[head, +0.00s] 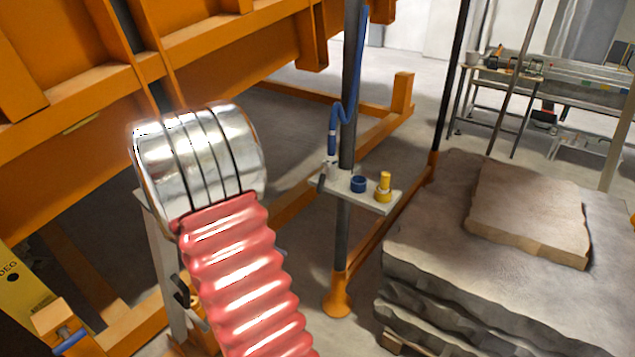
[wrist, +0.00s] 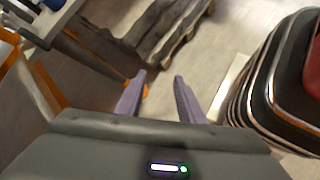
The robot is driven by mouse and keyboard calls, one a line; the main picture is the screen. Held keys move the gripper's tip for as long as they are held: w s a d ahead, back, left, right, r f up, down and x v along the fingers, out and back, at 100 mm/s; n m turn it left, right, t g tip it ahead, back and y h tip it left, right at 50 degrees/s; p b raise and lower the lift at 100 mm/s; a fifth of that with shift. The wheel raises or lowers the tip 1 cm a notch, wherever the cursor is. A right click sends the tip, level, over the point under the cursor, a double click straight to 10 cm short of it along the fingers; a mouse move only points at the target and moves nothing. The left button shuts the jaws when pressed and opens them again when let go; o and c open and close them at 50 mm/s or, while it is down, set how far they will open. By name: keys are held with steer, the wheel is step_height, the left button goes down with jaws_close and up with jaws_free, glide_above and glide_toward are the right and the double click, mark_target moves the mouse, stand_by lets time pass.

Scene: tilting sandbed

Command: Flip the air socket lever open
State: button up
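A small grey shelf (head: 380,205) is fixed to a dark upright post (head: 348,110) in the head view. On its left end a blue hose (head: 334,135) runs down to a pale fitting (head: 332,171), with a small dark grey lever-like part (head: 322,178) beside it. Its exact position is too small to tell. A blue cap (head: 358,184) and a yellow knob (head: 384,187) stand on the shelf. My gripper (wrist: 159,76) shows in the wrist view, its two purple fingers apart with nothing between them. The shelf (wrist: 38,24) is cut off at the upper left there, apart from the fingers.
A red ribbed hose (head: 245,290) with shiny metal bands (head: 200,155) fills the head view's middle left. A banded dark body (wrist: 275,95) is close on the wrist view's right. Stacked stone slabs (head: 480,270) lie right of the post. Orange framework (head: 90,90) stands left.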

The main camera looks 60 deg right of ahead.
steer(key=d+f+n+g+h, duration=0.1)
steer(key=d+f+n+h, duration=0.25)
steer(key=d, duration=0.65)
steer(key=n+t+h, duration=0.1)
steer(key=n+h, duration=0.6)
steer(key=n, duration=0.2)
glide_toward(319, 183)
steer(key=a, duration=0.2)
steer(key=shift+w+a+r+m, duration=0.15)
steer(key=shift+w+a+m, duration=0.1)
steer(key=shift+w, duration=0.2)
steer(key=shift+d, duration=0.1)
steer(key=x, duration=1.3)
steer(key=shift+s+d, duration=0.1)
steer(key=shift+d, duration=0.25)
steer(key=shift+c, duration=0.7)
jaws_close()
